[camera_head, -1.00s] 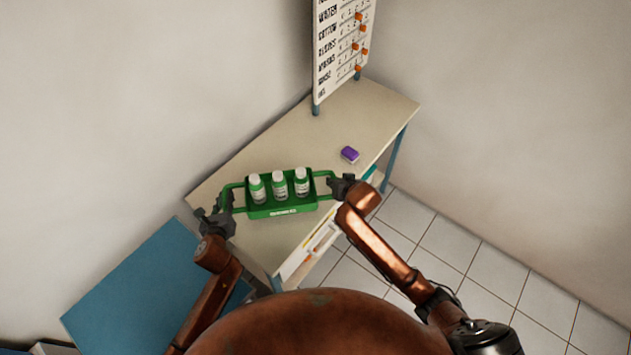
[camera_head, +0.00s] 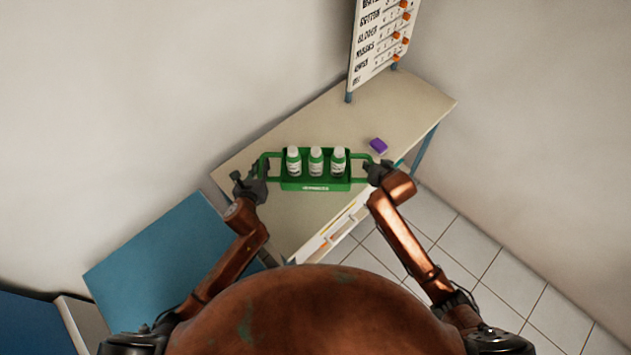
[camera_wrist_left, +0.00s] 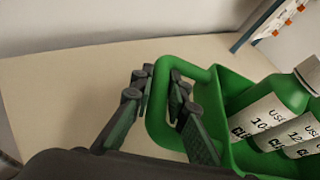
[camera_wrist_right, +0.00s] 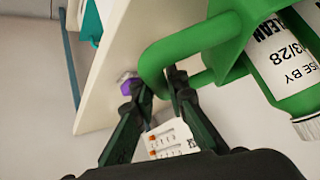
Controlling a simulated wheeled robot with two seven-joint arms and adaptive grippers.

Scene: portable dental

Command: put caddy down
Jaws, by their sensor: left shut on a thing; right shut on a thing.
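The green caddy (camera_head: 316,186) holds three white-capped bottles (camera_head: 316,162) standing upright in a row, and has a loop handle at each end. It is over the beige table (camera_head: 290,225); I cannot tell whether its base touches the top. My left gripper (camera_head: 257,181) is shut on the left handle, which passes between its fingers in the left wrist view (camera_wrist_left: 160,115). My right gripper (camera_head: 373,168) is shut on the right handle, which also shows in the right wrist view (camera_wrist_right: 190,42). The caddy's underside is hidden.
A white board with orange pegs (camera_head: 382,45) stands at the table's far end. An open drawer (camera_head: 340,232) juts from the near side. A blue surface (camera_head: 160,255) is at left. Bare tabletop lies beyond the caddy.

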